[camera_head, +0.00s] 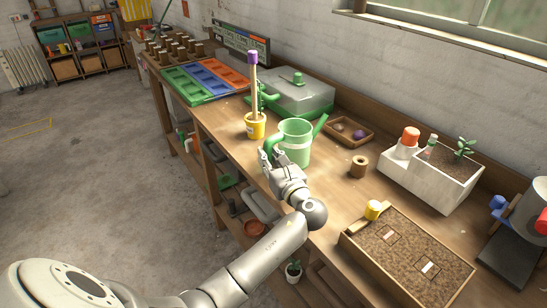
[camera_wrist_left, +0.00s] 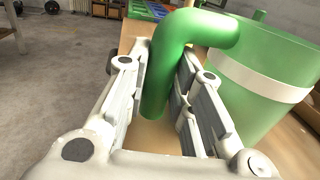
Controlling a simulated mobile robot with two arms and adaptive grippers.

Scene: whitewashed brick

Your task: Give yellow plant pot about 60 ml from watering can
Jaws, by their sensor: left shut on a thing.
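The green watering can (camera_head: 297,143) is over the workbench, roughly upright, with its spout pointing to the right. My left gripper (camera_head: 269,156) is shut on its green handle, which shows between the fingers in the left wrist view (camera_wrist_left: 168,75). The can's pale band shows at the right there. I cannot tell if its base touches the bench. A tall wooden stick with a purple top (camera_head: 252,75) rises at the pot. My right gripper is not in view.
Behind the can are a green-and-grey box (camera_head: 303,97) and a brown tray (camera_head: 347,130). A small brown ring (camera_head: 358,166), a white planter (camera_head: 425,183) and a soil box (camera_head: 346,239) lie to the right. Colored seed trays (camera_head: 190,91) are at the far left.

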